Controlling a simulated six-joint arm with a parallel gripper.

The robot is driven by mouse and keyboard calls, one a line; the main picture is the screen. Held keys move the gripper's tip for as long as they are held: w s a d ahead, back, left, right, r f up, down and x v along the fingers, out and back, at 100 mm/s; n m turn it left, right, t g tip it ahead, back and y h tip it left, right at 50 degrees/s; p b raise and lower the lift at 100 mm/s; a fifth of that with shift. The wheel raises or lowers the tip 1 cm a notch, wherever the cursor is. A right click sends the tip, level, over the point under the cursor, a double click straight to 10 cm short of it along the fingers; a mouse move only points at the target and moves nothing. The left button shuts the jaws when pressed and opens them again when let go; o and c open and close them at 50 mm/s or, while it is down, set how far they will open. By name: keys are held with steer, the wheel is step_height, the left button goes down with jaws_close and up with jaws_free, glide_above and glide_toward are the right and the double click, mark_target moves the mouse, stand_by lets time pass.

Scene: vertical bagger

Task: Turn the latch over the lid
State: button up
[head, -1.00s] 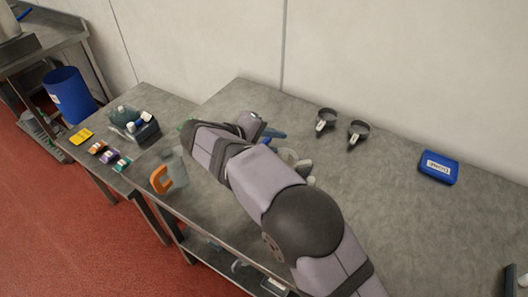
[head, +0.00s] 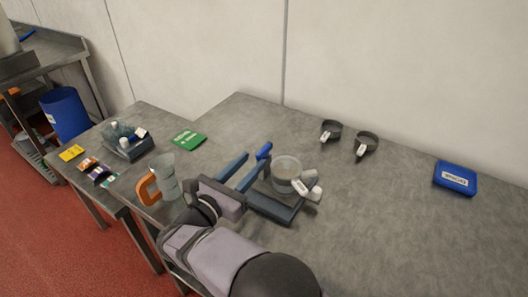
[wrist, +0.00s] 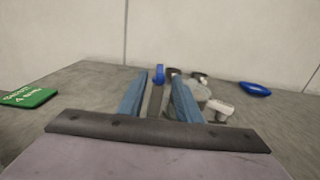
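My gripper (head: 257,158) is open, its two blue-grey fingers pointing toward the wall. In the wrist view, the fingers (wrist: 162,82) stand on either side of a grey bar with a blue tip (wrist: 159,73), apparently the latch. In the head view, the blue tip (head: 264,151) lies just past the fingertips; I cannot tell whether a finger touches the bar. A round clear container (head: 286,168) sits right of the fingers on a dark base (head: 272,209). Grey knob-like parts and a white tag are at its right. I cannot make out a separate lid.
A clear jug (head: 163,175) with an orange handle stands left of my gripper. A green sign (head: 188,139) lies behind it. Two dark cups (head: 331,130) stand near the wall, and a blue box (head: 456,177) is at right. The table between box and container is clear.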

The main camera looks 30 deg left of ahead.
mark_target(271, 143)
steer(key=shift+w+p, duration=0.8)
steer(key=shift+w, duration=2.8)
jaws_close()
